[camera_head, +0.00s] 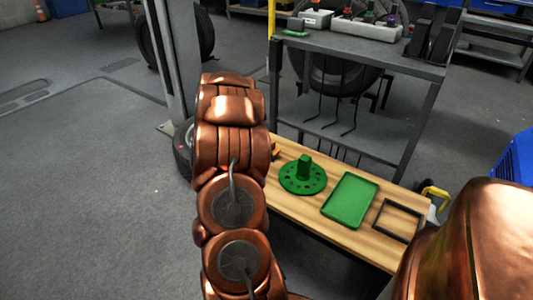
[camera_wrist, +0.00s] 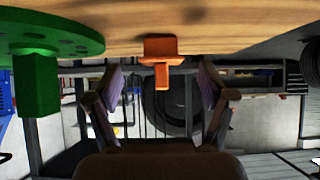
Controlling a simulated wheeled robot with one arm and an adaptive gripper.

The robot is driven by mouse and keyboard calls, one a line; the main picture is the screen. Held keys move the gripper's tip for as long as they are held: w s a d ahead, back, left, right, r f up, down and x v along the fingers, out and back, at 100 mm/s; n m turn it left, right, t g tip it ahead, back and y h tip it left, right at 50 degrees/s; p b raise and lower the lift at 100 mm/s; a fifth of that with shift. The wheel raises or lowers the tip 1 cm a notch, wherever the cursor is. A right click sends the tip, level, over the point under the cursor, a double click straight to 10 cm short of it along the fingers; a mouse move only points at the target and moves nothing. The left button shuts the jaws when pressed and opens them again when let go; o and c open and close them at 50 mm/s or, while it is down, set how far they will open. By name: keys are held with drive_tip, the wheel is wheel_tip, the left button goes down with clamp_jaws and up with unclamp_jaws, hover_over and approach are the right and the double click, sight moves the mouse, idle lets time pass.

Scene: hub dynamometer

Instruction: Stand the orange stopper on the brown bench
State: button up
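The orange stopper (camera_wrist: 161,48) shows in the wrist view, where the picture appears upside down. Its wide end is against the brown bench (camera_wrist: 215,22) and its narrow stem points away from the bench top. My gripper (camera_wrist: 161,82) is open, one finger on each side of the stopper in the picture, with nothing between the fingers that I can see held. In the head view the stopper (camera_head: 276,149) is a small orange piece at the left end of the bench (camera_head: 300,215), partly hidden by my arm. My gripper is hidden there.
A green disc with holes and a post (camera_head: 303,178) lies on the bench beside the stopper. A green tray (camera_head: 350,200) and a black square frame (camera_head: 398,220) lie further right. A grey metal table (camera_head: 375,48) stands behind the bench.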

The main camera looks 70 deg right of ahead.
drive_tip(key=p+v, duration=0.1)
drive_tip(key=v, duration=0.4)
drive_tip(key=shift+a+r, duration=0.15)
drive_tip(key=shift+r, duration=0.15)
drive_tip(key=w+a+r+n+t+y, duration=0.1)
drive_tip(key=w+a+r+n+t, duration=0.25)
drive_tip(key=w+a, duration=0.4)
drive_tip(key=w+a+r+n+t+y, duration=0.15)
drive_tip(key=w+a+t, duration=0.3)
drive_tip(key=w, duration=0.65)
drive_tip(key=w+a+r+n+t+y, duration=0.1)
drive_tip(key=w+a+r+n+y, duration=0.1)
drive_tip(key=a, duration=0.7)
drive_tip(key=w+a+r+n+y, duration=0.1)
drive_tip(key=a+n+y, duration=0.2)
drive_tip(key=a, duration=0.5)
drive_tip(key=w+a+r+n+t+y, duration=0.1)
drive_tip(key=w+a+r+n+y, duration=0.1)
drive_tip(key=a, duration=0.7)
drive_tip(key=s+a+n+g+y, duration=0.4)
drive_tip(key=s+a+n+g, duration=0.15)
drive_tip(key=s+a, duration=1)
drive_tip(key=s+r+n+g+h, duration=0.2)
drive_tip(key=s+g, duration=0.4)
drive_tip(key=s, duration=1.5)
drive_tip(key=shift+n+h, duration=0.55)
drive_tip(key=shift+h, duration=0.2)
drive_tip(key=shift+d+r+p, duration=0.1)
drive_tip(key=shift+r+p, duration=0.1)
drive_tip(key=shift+p, duration=0.1)
